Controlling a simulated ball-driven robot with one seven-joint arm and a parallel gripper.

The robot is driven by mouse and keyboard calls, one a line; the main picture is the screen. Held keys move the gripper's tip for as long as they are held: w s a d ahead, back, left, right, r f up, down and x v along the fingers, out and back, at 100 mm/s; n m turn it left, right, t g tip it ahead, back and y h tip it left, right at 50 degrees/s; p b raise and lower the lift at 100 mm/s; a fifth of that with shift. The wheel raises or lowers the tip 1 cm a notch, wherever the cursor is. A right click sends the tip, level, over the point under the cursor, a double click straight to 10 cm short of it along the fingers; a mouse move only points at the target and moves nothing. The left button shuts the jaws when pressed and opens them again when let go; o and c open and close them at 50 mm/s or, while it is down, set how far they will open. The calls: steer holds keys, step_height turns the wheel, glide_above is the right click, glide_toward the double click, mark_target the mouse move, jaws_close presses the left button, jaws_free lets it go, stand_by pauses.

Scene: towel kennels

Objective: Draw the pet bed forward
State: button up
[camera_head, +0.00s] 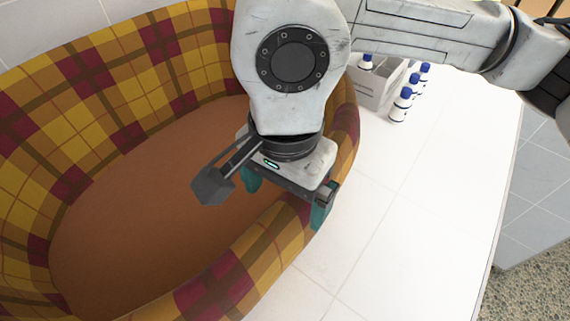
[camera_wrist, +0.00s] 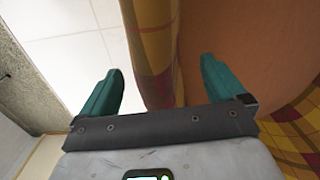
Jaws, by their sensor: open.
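The pet bed (camera_head: 130,190) is a large oval with a plaid wall in yellow, brown and dark red and a plain brown cushion. It fills the left of the head view. My gripper (camera_head: 285,195) is over the bed's right rim, one teal finger on the inner side and one on the outer side. In the wrist view my gripper (camera_wrist: 160,85) is open, with the plaid rim (camera_wrist: 155,50) running between the fingers. Gaps show beside the rim, so the fingers do not clamp it. My arm hides part of the bed's far wall.
A pale grey crate (camera_head: 378,82) with a bottle stands behind the bed on the white tiled surface (camera_head: 420,170). Several white bottles with blue caps (camera_head: 402,105) stand beside it. The surface right of the bed is clear up to its edge, with grey tiles (camera_head: 540,180) beyond.

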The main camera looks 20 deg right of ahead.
steer(key=shift+f+p, duration=0.45)
steer(key=shift+f, duration=2.2)
jaws_close()
